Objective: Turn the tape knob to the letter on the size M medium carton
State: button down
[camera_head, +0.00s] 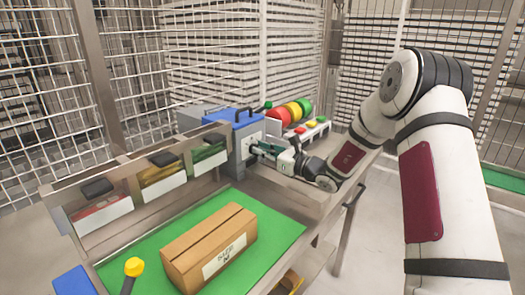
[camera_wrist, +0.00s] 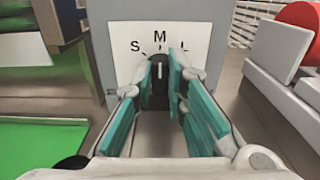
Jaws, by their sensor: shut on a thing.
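The brown carton (camera_head: 190,240) sits on the green mat (camera_head: 285,225), with a white label reading SIZE M (camera_head: 224,256). The grey tape machine with a blue top (camera_head: 236,121) stands behind the mat. Its white dial plate (camera_wrist: 125,32) shows S and M; the spot right of M is partly hidden by a finger. The black tape knob (camera_wrist: 159,92) has a white mark pointing up, towards M. My gripper (camera_wrist: 165,72) is shut on the knob, a teal finger on each side. In the head view my gripper (camera_head: 256,149) reaches the machine's front from the right.
Red, yellow and green discs (camera_head: 290,111) stand right of the machine, behind a panel of coloured buttons (camera_head: 311,127). Open bins (camera_head: 160,181) line the bench's left back. A yellow-topped handle (camera_head: 133,267) stands left of the carton. Mesh fencing surrounds the cell.

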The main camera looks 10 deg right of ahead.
jog(key=shift+f, duration=0.1)
jog(key=c, duration=1.6)
grip_release()
jog(key=v, duration=1.2)
